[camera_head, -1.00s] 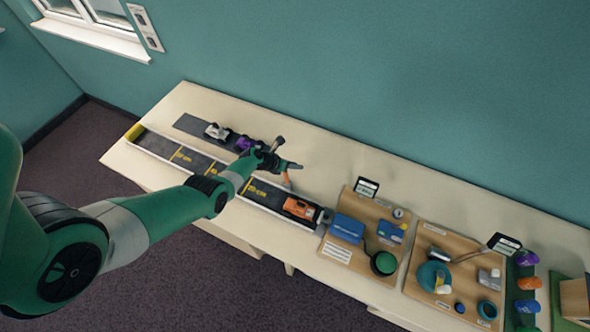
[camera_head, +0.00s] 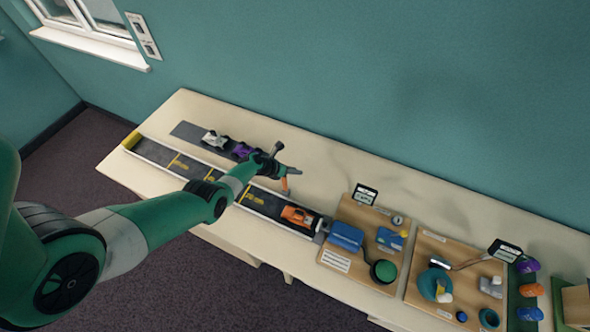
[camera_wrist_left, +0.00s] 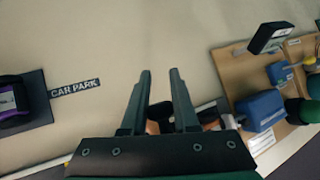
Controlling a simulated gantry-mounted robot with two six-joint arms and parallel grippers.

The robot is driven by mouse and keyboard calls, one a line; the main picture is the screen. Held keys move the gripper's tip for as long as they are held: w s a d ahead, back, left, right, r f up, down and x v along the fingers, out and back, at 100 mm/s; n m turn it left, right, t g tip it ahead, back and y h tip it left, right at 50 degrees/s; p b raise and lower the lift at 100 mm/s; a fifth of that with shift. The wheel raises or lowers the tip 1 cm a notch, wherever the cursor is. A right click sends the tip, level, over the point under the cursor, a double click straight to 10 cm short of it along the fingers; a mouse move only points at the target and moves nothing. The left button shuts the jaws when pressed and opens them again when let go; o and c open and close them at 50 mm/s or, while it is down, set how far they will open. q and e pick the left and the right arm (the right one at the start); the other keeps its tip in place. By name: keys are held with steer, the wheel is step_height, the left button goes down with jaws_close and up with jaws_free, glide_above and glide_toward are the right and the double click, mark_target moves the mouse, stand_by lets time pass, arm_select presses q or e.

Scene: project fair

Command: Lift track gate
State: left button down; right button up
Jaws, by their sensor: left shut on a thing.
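A long track (camera_head: 150,150) with dark lanes and yellow markings lies along the table. An orange car (camera_head: 297,215) stands at its right end. My left gripper (camera_head: 292,171) is above the track, left of the car and a little behind it. It is shut on a small orange piece (camera_head: 284,186), which I take for the track gate and which hangs below the fingers. In the left wrist view, my left gripper's fingers (camera_wrist_left: 158,88) stand apart, with dark and orange parts partly hidden behind them. The right gripper is not in view.
White and purple cars (camera_head: 214,139) stand on a dark strip behind the track, labelled car park in the wrist view. Wooden boards (camera_head: 340,280) with blue and green parts lie to the right. Bare table (camera_head: 330,160) is behind the gripper.

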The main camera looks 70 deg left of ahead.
arm_select(q)
steer(key=shift+s+d+f, duration=0.15)
steer(key=shift+s+f, duration=0.25)
steer(key=shift+f, duration=0.1)
steer(key=c, duration=1)
jaws_free()
steer(key=shift+o, duration=1.2)
steer(key=shift+s, duration=0.3)
steer(key=shift+o, duration=0.4)
steer(key=shift+w, duration=0.1)
steer(key=s+a+r+p, duration=0.1)
steer(key=s+r+p, duration=0.1)
steer(key=r+p, duration=0.2)
steer(key=s+a+r+p, duration=0.1)
steer(key=s+r+p, duration=0.1)
steer(key=r+p, duration=0.3)
steer(key=shift+s+a+r, duration=0.4)
steer(key=shift+r, duration=1.35)
